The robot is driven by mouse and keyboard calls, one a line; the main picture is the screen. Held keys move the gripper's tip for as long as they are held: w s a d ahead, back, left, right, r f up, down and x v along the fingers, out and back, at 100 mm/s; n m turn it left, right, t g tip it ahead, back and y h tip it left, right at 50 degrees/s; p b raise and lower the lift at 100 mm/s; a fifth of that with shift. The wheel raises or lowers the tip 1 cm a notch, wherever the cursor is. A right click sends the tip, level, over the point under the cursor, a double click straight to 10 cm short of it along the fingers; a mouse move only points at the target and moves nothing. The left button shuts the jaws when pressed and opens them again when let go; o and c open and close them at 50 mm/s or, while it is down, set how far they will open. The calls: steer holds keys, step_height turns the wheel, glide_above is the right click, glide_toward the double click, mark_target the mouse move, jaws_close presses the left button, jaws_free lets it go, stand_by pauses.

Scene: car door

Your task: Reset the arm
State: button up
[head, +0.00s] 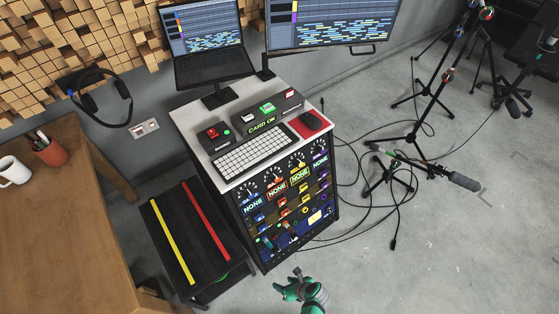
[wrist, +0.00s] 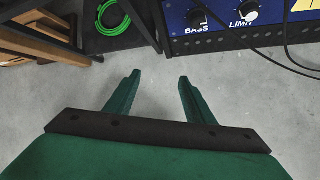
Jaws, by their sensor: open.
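My gripper (head: 287,288) is green and shows at the bottom middle of the head view, in front of the rack cabinet and apart from it. In the wrist view my gripper (wrist: 156,82) points down over bare grey floor (wrist: 150,60). Its two fingers are spread, with nothing between them. The task names no object.
The rack cabinet (head: 284,217) has knobs and holds a keyboard (head: 257,151). A black bench (head: 190,240) with yellow and red stripes stands left, beside a wooden desk (head: 60,230). Floor (head: 460,240) at lower right is clear.

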steer(key=s+a+r+m+t+y, duration=0.1)
steer(key=s+a+r+m+t, duration=0.15)
steer(key=r+m+t, duration=0.75)
steer(key=s+a+r+m, duration=0.1)
steer(key=a+r+m, duration=0.35)
steer(key=r, duration=1.15)
steer(key=s+d+r+m+h, duration=0.1)
steer(key=s+r+m+h, duration=0.1)
steer(key=r+m, duration=0.6)
steer(key=s+d+r+m+t+h, duration=0.1)
steer(key=s+r+m, duration=0.3)
steer(key=r+m, duration=0.4)
steer(key=s+d+r+m+h, duration=0.2)
steer(key=s+r+m+h, duration=0.1)
steer(key=r+m, duration=0.5)
steer(key=shift+s+d+r+m+t, duration=0.25)
steer(key=shift+s+m, duration=0.2)
steer(key=shift+m, duration=0.4)
steer(key=shift+c, duration=0.7)
